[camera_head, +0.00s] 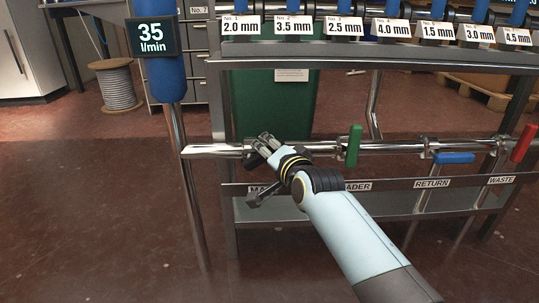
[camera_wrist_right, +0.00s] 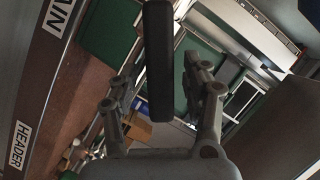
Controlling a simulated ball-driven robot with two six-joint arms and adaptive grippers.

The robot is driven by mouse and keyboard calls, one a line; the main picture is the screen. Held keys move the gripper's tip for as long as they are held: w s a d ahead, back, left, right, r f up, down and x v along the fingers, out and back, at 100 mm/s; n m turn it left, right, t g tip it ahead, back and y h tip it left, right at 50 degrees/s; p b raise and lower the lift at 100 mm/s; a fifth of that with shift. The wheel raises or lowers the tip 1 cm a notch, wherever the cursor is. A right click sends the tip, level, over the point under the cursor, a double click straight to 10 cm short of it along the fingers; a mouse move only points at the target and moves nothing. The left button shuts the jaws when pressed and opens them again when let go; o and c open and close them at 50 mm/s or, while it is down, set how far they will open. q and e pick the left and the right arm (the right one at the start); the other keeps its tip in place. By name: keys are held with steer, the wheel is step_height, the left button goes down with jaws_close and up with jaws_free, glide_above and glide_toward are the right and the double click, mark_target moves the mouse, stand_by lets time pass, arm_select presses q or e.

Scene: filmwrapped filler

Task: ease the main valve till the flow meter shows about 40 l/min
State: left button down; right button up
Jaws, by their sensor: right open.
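The flow meter (camera_head: 152,38) on the blue pipe reads 35 l/min. My right gripper (camera_head: 267,142) is at the left end of the horizontal steel pipe, over the main valve's place, and covers most of it in the head view. In the right wrist view a long black handle (camera_wrist_right: 158,60) stands between the two open fingers, with gaps showing on both sides. The label under the gripper is partly hidden and begins with "MA". My left gripper is not in view.
To the right on the same pipe are a green handle (camera_head: 354,146), a blue handle (camera_head: 453,157) and a red handle (camera_head: 524,143). The steel shelf (camera_head: 400,55) above carries several mm labels. A cable spool (camera_head: 117,88) stands on the floor at the left.

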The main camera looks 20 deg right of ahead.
jaws_close()
stand_by(0.3)
steer(key=shift+s+d+f+m, duration=0.1)
steer(key=shift+d+f+m, duration=0.05)
steer(key=shift+f+m, duration=0.2)
stand_by(0.4)
jaws_free()
steer(key=shift+r, duration=0.1)
